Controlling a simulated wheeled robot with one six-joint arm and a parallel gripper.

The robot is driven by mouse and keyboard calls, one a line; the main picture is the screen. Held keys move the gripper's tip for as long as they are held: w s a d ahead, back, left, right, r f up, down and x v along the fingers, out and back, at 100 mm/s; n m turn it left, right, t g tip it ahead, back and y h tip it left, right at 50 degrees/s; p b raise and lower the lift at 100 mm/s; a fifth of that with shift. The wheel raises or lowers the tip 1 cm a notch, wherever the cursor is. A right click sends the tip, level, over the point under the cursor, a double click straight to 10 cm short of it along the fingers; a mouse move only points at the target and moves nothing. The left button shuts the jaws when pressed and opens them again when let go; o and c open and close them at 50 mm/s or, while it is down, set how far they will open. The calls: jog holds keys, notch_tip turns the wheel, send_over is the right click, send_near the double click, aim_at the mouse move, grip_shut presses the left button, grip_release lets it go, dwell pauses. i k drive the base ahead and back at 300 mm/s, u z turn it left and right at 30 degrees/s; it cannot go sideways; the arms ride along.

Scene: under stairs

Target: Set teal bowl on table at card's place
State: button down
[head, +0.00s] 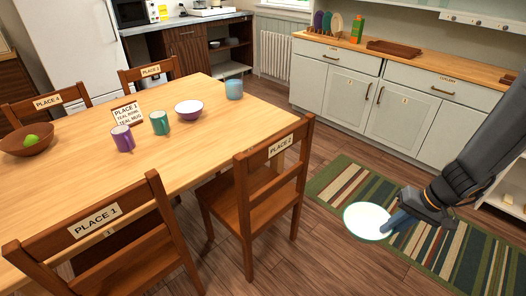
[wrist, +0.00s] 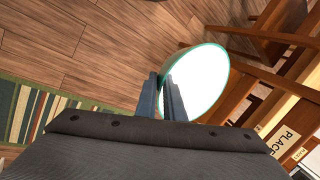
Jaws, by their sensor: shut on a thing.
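My gripper (head: 394,221) is shut on the rim of a round white dish with a teal edge, which I take as the teal bowl (head: 366,221). It is held in the air right of the table, over the striped rug. A teal mug (head: 160,122) stands right of the card.
The table's near middle is clear.

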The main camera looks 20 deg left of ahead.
aim_at(71, 209)
jog(key=i, duration=0.35)
jog(key=u, duration=2.2)
